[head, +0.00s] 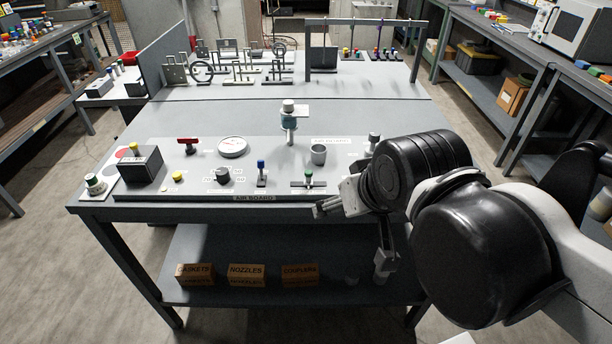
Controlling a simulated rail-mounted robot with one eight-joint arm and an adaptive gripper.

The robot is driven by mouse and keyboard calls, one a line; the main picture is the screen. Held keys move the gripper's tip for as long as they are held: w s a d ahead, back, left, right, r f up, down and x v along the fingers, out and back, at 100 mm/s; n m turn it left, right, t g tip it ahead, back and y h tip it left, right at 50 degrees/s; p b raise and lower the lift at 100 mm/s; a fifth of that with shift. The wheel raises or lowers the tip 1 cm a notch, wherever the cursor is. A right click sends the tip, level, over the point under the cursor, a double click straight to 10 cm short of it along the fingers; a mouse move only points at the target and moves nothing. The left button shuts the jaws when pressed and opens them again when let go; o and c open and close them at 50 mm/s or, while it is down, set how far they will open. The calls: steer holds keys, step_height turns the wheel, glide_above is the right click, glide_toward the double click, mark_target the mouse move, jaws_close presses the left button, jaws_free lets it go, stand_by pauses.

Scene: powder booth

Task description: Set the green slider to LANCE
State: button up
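A blue-capped slider (261,172), a black dial (222,175), a grey cup (318,154) and a round gauge (232,147) stand close by. A black box with a yellow button (139,164) is at left. Metal racks (240,68) stand behind; the table's middle (200,118) is mostly clear.

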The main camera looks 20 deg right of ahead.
steer(key=shift+c, duration=0.5)
steer(key=shift+c, duration=1.2)
steer(key=shift+w+r, duration=0.3)
steer(key=shift+r, duration=0.05)
steer(key=c, duration=0.3)
steer(key=w+r+m+g+p, duration=0.1)
steer(key=w+m, duration=0.1)
steer(key=w, duration=0.1)
steer(key=w+r+m+g+p, duration=0.1)
steer(key=w+r+m, duration=0.1)
steer(key=w, duration=0.1)
steer(key=w+r+m+g+p, duration=0.1)
steer(key=w+p, duration=0.1)
steer(key=w, duration=0.1)
steer(key=shift+w+r+m, duration=0.2)
steer(key=shift+w+m, duration=0.1)
steer(key=shift+m, duration=0.1)
steer(key=shift+c, duration=1.2)
steer(key=m+g+p, duration=0.4)
steer(key=m, duration=0.3)
glide_toward(308, 172)
step_height(308, 172, down, 11)
steer(key=shift+w+r, duration=0.1)
steer(key=shift+r, duration=0.1)
jaws_close()
